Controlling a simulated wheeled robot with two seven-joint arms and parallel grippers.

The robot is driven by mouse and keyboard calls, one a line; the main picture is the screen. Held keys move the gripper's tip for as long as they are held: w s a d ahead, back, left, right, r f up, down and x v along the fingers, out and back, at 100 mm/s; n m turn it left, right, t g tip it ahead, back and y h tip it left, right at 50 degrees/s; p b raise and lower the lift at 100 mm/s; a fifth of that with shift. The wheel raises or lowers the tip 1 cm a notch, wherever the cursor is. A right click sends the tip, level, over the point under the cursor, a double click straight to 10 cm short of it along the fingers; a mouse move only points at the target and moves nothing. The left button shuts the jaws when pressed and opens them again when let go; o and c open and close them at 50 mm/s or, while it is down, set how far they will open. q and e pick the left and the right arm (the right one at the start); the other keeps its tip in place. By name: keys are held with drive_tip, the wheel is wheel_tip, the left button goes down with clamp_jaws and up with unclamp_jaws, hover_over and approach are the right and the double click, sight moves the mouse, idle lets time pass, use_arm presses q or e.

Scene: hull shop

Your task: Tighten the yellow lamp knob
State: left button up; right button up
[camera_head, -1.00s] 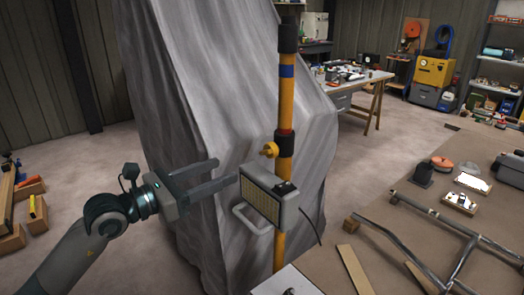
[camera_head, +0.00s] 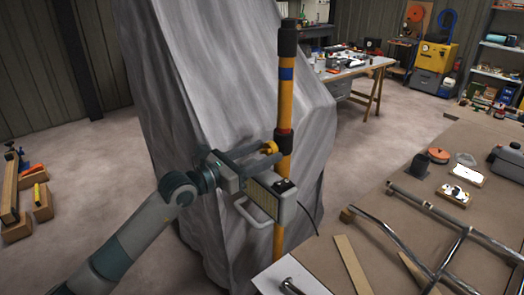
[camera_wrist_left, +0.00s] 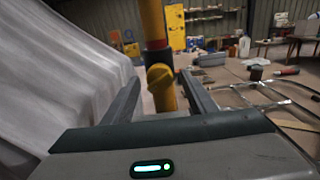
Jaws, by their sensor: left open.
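The yellow lamp knob (camera_head: 270,147) sticks out from the black clamp collar (camera_head: 284,138) on the yellow pole (camera_head: 286,105). The lamp (camera_head: 268,200), a grey box with a lit panel and a handle, hangs on the pole below the knob. My left gripper (camera_head: 272,153) is open, its fingers pointing at the pole at knob height. In the left wrist view the knob (camera_wrist_left: 161,86) appears between the two spread fingers (camera_wrist_left: 160,78), with a gap on each side. I cannot tell whether the fingertips reach past it. My right gripper is not in view.
A grey draped sheet (camera_head: 190,90) stands right behind the pole and arm. A brown workbench (camera_head: 400,215) with metal tubes and small parts lies to the right. A cable hangs from the lamp. Wooden blocks (camera_head: 20,220) are on the floor at left.

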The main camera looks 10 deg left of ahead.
use_arm(q)
drive_tip(key=shift+c, duration=0.3)
drive_tip(key=c, duration=1)
